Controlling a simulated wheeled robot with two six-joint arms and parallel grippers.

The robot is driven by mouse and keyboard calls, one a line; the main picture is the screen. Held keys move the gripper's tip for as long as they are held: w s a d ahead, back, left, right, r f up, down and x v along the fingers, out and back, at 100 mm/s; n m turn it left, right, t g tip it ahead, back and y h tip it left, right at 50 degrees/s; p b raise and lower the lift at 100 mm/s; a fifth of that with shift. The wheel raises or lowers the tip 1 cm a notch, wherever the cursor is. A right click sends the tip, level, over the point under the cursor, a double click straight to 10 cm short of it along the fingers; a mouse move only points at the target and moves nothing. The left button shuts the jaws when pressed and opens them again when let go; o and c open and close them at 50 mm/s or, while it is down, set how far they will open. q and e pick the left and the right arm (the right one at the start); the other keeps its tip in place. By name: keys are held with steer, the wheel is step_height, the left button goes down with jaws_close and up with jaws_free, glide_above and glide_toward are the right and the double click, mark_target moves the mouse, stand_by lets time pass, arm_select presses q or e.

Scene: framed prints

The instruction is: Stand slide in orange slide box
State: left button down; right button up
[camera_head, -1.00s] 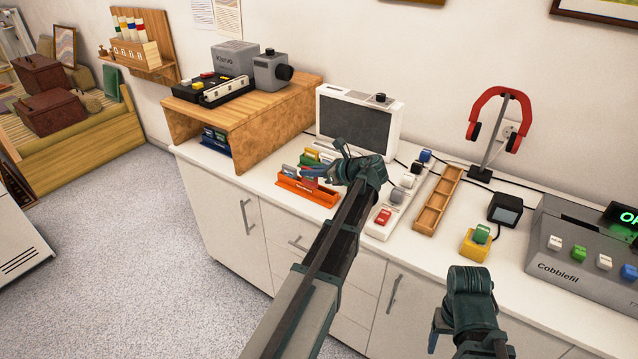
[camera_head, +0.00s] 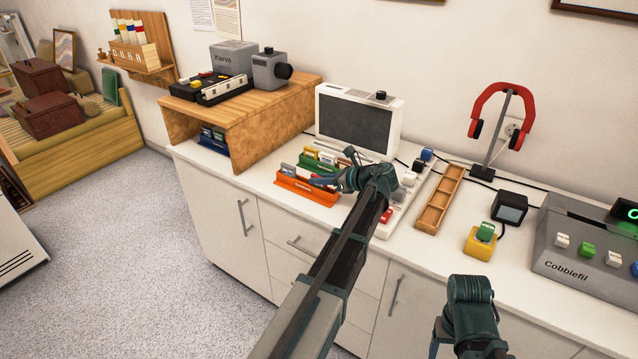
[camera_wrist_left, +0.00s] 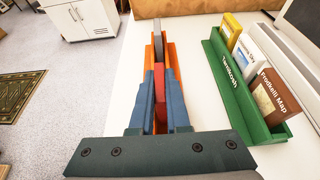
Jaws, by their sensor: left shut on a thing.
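The orange slide box (camera_head: 305,194) lies on the white counter, left of the middle; in the left wrist view its orange wall (camera_wrist_left: 173,62) shows beyond my fingers. A grey slide (camera_head: 288,169) stands at its far-left end and also shows in the left wrist view (camera_wrist_left: 157,45). My left gripper (camera_head: 318,181) is shut on a red slide (camera_wrist_left: 160,95), held upright between the blue fingers, in line with the box and over or in its near part. The slide's lower edge is hidden, so contact with the box floor cannot be told. My right gripper's jaws are not clearly visible at the bottom right.
A green box (camera_wrist_left: 238,98) with several slides stands close beside the orange box. A light panel (camera_head: 356,120) stands behind. A white strip with coloured blocks, a wooden tray (camera_head: 439,199) and a yellow block (camera_head: 480,243) lie to the right. A wooden shelf (camera_head: 245,115) stands left.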

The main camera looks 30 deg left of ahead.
arm_select(q)
steer(key=shift+f, duration=0.1)
steer(key=c, duration=0.9)
jaws_free()
steer(key=shift+r, duration=0.2)
steer(key=p+v, duration=0.4)
steer(key=v, duration=0.8)
steer(key=shift+p, duration=0.3)
steer(key=shift+s+f, duration=0.1)
steer(key=shift+f, duration=0.05)
